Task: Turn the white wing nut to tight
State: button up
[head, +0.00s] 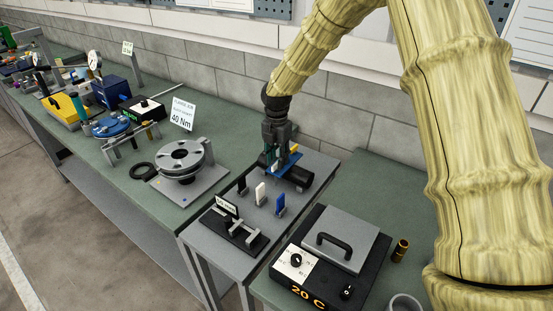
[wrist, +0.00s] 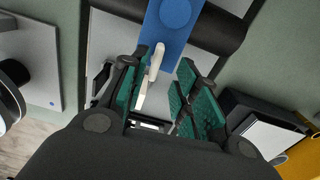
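In the wrist view, a white elongated piece, apparently the white wing nut (wrist: 155,62), lies between my gripper's fingers over the near end of a blue plate (wrist: 178,45). My gripper (wrist: 166,66) is open, with green pads either side of the piece. The piece is nearer the left finger; I cannot tell whether it touches. In the head view, my gripper (head: 273,160) points down at the blue plate (head: 291,171), and its fingers hide the nut there.
Black, white (head: 260,193) and blue (head: 280,203) upright tabs stand in front of the plate. A black gauge (head: 235,232) sits nearer. A heater box (head: 335,245) reading 20 C is at right. A round flanged fixture (head: 183,160) and a 40 Nm sign (head: 182,114) are at left.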

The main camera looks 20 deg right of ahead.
aim_at(276, 166)
jog(key=w+f, duration=0.2)
jog(key=f, duration=0.1)
jog(key=shift+s+r, duration=0.6)
jog(key=shift+s, duration=0.35)
jog(key=shift+s+r, duration=0.15)
jog(key=shift+s, duration=0.05)
jog(key=shift+c, duration=0.8)
jog(key=shift+w+f, duration=0.25)
jog(key=c, duration=0.3)
jog(key=shift+w+f, duration=0.35)
jog(key=shift+w, duration=0.1)
grip_shut()
jog(key=shift+r, duration=0.1)
